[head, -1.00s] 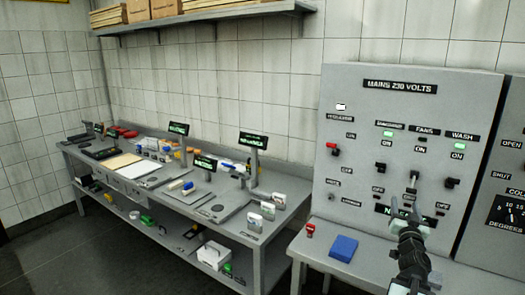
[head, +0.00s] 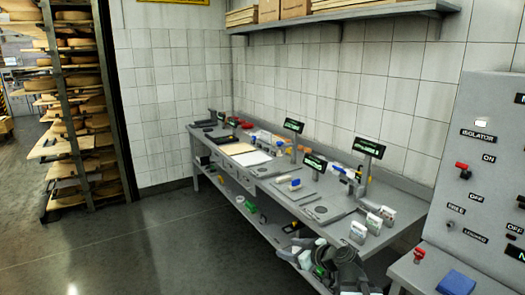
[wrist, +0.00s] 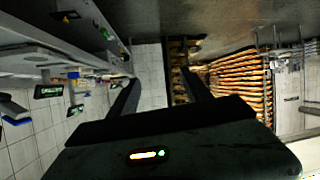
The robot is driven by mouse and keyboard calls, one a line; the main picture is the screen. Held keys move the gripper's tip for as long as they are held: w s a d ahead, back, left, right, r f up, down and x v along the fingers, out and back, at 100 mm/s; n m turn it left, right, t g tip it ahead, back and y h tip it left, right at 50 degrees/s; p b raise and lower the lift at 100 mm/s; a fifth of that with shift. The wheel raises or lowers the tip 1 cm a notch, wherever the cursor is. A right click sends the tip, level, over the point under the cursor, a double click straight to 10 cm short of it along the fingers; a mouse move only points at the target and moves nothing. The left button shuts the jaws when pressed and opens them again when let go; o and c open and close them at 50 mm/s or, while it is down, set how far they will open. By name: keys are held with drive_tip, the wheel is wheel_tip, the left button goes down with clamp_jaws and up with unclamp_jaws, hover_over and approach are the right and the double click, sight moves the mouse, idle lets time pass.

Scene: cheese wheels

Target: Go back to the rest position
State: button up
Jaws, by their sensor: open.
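My gripper (wrist: 158,78) shows in the wrist view with its two dark fingers spread apart and nothing between them. In the head view my gripper (head: 292,250) is low in the middle, in front of the workbench's (head: 283,203) near edge. Part of the lower shelf is hidden behind it and my arm. The wrist view is turned over, with the floor at the top.
A grey control panel (head: 485,130) with switches stands at right, above a ledge with a blue block (head: 456,284) and a red-topped item (head: 419,255). A cheese rack (head: 85,130) stands at far left, also in the wrist view (wrist: 240,85). The floor at left is clear.

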drive_tip(key=s+a+f+m+g+h, duration=0.1)
drive_tip(key=s+a+f+g+h, duration=0.25)
drive_tip(key=s+f+g, duration=0.4)
drive_tip(key=s+d+f+m+g+h, duration=0.2)
drive_tip(key=s+d+f+m+h, duration=0.2)
drive_tip(key=s+d+f+m, duration=0.2)
drive_tip(key=s+d+m, duration=0.2)
drive_tip(key=s+d, duration=0.1)
drive_tip(key=d, duration=0.1)
drive_tip(key=shift+g, duration=0.35)
drive_tip(key=shift+f+h, duration=0.1)
drive_tip(key=shift+h, duration=0.15)
